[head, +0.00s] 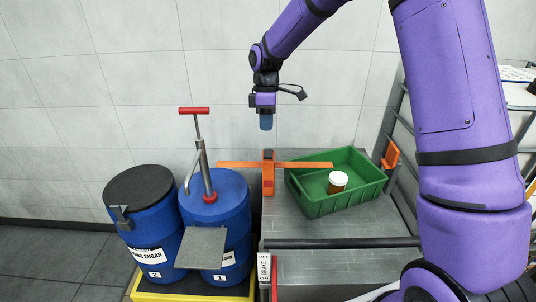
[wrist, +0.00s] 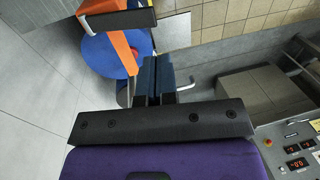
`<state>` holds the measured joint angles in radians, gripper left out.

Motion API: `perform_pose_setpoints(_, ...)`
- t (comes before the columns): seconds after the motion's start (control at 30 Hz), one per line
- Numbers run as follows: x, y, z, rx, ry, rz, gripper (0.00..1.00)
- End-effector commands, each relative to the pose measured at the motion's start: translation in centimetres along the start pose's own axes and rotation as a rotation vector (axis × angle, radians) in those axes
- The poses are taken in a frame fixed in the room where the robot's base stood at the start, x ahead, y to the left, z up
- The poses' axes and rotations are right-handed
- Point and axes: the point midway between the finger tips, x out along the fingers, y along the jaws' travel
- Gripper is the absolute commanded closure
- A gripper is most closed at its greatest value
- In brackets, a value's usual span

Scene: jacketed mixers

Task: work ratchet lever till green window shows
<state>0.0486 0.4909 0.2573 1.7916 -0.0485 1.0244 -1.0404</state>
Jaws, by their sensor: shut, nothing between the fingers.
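A long orange bar (head: 236,165), which looks like the ratchet lever, lies roughly level across a short orange post (head: 268,182) beside the blue drum. Orange also shows at the upper left of the wrist view (wrist: 124,48), partly covered by a dark grey part. My gripper (head: 266,122) points down above the post and bar, apart from them. Its blue fingers (wrist: 156,76) are together and hold nothing. I cannot make out a green window in either view.
A green crate (head: 314,208) with a white-lidded brown jar (head: 338,182) sits right of the post, partly under the bar. Left stand two blue drums, one with a red-handled pump (head: 195,111) rising high. A brake sign (head: 264,267) is in front. Air around my gripper is clear.

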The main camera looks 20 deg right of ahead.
Motion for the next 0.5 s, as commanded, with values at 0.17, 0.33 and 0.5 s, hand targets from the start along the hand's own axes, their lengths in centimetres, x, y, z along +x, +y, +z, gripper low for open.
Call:
perform_pose_setpoints(0.17,-1.5,2.8,-0.1,0.003,-0.001,-0.079,1.00)
perform_pose_setpoints(0.33,-3.0,4.9,0.1,0.002,0.000,-0.153,1.00)
perform_pose_setpoints(0.5,-3.9,6.1,0.4,-0.001,0.002,-0.199,1.00)
